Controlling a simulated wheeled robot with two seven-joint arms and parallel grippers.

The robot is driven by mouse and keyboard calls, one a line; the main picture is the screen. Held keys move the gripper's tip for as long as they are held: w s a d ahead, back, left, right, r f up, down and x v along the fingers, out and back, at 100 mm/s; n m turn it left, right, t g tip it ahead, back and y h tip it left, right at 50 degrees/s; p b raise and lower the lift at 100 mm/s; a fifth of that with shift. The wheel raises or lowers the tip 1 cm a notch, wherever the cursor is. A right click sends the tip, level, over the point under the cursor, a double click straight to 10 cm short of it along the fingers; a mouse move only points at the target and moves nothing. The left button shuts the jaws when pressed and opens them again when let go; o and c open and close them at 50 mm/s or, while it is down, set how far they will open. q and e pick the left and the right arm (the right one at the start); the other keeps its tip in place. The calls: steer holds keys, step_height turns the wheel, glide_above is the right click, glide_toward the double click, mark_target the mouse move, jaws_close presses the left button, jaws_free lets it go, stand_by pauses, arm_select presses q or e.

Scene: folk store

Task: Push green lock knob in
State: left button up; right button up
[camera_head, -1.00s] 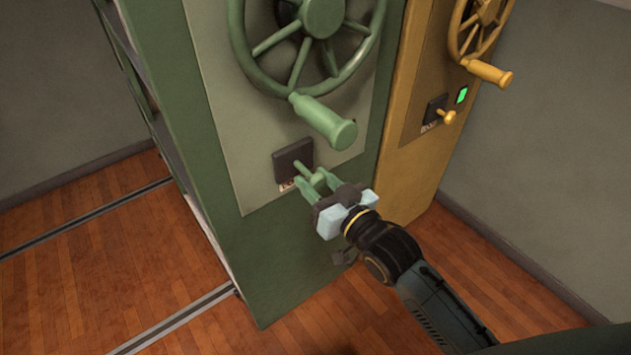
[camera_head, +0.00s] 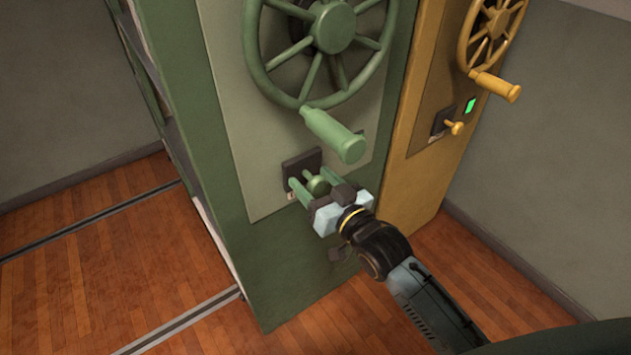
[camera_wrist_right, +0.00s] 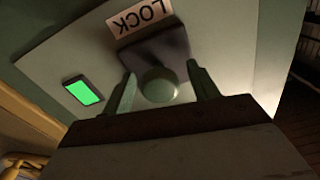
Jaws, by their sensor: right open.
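The green lock knob (camera_head: 317,185) sticks out from a dark square plate (camera_head: 301,165) on the green cabinet's front panel. My right gripper (camera_head: 312,187) is open, with one finger on each side of the knob. In the right wrist view the round knob (camera_wrist_right: 159,85) sits between the two fingers (camera_wrist_right: 160,88), with gaps visible on both sides. Behind it are the dark plate and a "LOCK" label (camera_wrist_right: 139,17). A lit green indicator (camera_wrist_right: 83,92) is beside the plate. My left gripper is not in view.
A large green handwheel (camera_head: 333,27) with a protruding handle (camera_head: 334,136) is just above my right gripper. To the right stands a yellow cabinet (camera_head: 405,175) with its own wheel (camera_head: 492,32) and yellow knob (camera_head: 454,127). Wooden floor with rails lies left.

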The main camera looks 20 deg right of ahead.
steer(key=shift+s, duration=0.15)
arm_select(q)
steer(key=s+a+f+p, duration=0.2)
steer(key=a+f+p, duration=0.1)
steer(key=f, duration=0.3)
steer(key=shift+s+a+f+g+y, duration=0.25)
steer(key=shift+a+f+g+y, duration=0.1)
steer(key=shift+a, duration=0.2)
arm_select(e)
steer(key=v, duration=1.3)
steer(key=shift+d, duration=0.15)
